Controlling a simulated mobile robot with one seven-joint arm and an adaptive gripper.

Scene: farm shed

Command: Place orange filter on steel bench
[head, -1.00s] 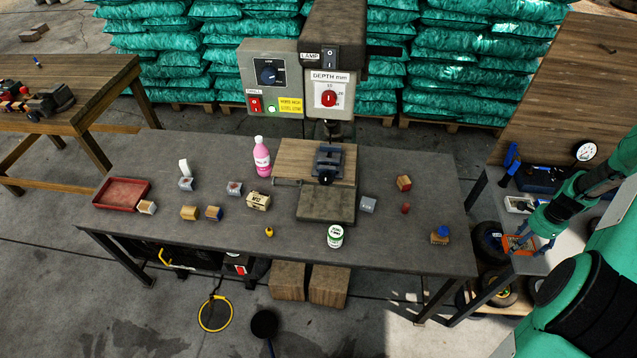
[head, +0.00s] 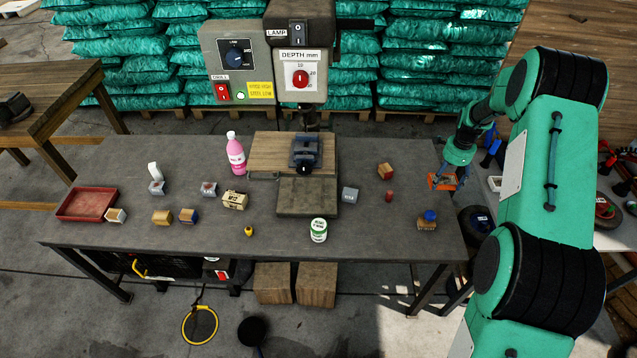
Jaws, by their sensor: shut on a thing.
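My gripper (head: 447,178) is shut on the orange filter (head: 441,182), at the right end of the steel bench (head: 385,242). The filter looks like a small flat orange frame and is partly hidden by the fingers. It appears held above or just beside the bench's right edge; the exact height cannot be told. The bench is a long dark grey table with a drill press (head: 306,197) at its middle.
Near the gripper on the bench are a wooden block with a blue knob (head: 428,219), a small red piece (head: 389,196) and a red-and-wood block (head: 385,171). A white-green jar (head: 318,230) stands at the front. Bare bench top lies between the jar and the blue-knob block.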

